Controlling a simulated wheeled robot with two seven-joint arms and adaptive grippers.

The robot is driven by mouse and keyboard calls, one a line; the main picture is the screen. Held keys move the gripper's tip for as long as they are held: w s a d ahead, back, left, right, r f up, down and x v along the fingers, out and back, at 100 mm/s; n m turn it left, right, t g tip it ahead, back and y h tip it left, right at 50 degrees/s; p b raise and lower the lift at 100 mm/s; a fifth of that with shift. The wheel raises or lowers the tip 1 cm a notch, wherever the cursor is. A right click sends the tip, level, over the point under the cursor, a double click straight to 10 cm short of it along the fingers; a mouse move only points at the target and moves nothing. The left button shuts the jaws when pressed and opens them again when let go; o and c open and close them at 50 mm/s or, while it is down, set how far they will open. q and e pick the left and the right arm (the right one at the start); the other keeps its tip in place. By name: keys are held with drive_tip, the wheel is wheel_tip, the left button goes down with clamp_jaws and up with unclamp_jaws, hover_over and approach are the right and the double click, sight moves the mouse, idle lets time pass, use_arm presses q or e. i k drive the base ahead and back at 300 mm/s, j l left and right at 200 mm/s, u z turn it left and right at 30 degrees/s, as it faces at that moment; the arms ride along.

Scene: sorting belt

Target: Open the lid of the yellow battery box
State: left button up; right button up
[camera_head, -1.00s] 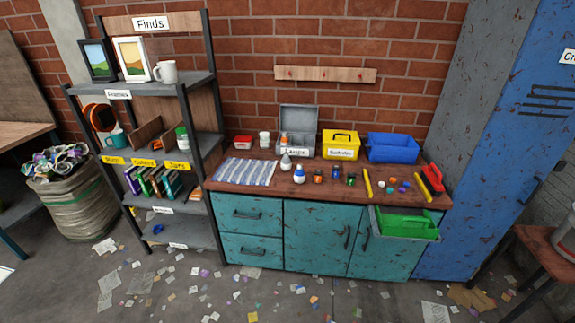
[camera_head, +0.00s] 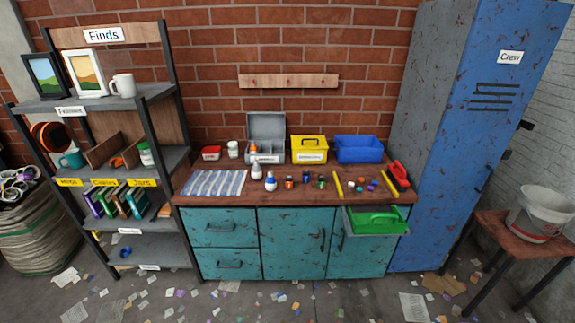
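The yellow battery box (camera_head: 309,152) stands at the back of the wooden counter, against the brick wall. Its lid is closed, with a dark handle on top and a white label on the front. It sits between a grey compartment box with a raised lid (camera_head: 267,127) and a blue open bin (camera_head: 358,149). Neither of my grippers shows in the head view.
In front of the box lie small bottles, jars, batteries and a yellow stick (camera_head: 338,187). An open drawer with a green tray (camera_head: 377,220) juts out at the right. A shelf (camera_head: 150,92) stands left, a blue locker (camera_head: 460,140) right. Litter covers the floor.

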sight(298, 142)
drive_tip(key=i+j+z, duration=0.25)
drive_tip(key=z, duration=0.25)
drive_tip(key=i+j+z, duration=0.65)
drive_tip(key=j+z, duration=0.3)
